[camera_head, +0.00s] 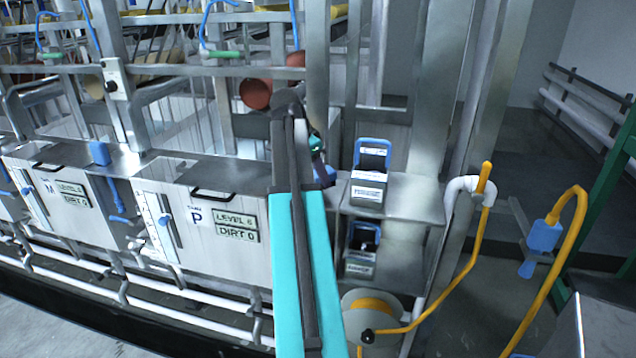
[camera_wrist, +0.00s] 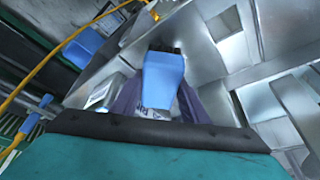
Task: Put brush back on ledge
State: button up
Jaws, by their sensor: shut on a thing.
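My gripper (camera_wrist: 158,105) is shut on the brush (camera_wrist: 163,80), with its dark fingers on either side of the blue body. The brush's dark bristles point to the top of the wrist view, over grey metal surfaces. In the head view, my arm hides most of the brush, and my gripper (camera_head: 320,172) is by the right end of the tank row. A flat metal ledge (camera_head: 235,172) runs along the tank tops left of my arm. A metal shelf (camera_head: 415,198) lies to the right. I cannot tell whether the brush touches any surface.
A yellow hose (camera_head: 474,260) and a blue spray handle (camera_head: 543,236) hang at the right. Upright metal posts (camera_head: 317,60) and red rollers (camera_head: 256,94) stand close behind my gripper.

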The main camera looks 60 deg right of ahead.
jog(key=shift+w+d, duration=0.45)
jog(key=shift+d, duration=0.05)
jog(key=shift+a+f+p, duration=0.1)
jog(key=shift+f+p, duration=0.35)
jog(key=shift+f, duration=1.35)
jog(key=shift+f, duration=0.15)
jog(key=o, duration=1)
jog(key=shift+o, duration=0.2)
jog(key=shift+b+v, duration=0.7)
jog(key=shift+v, duration=5.5)
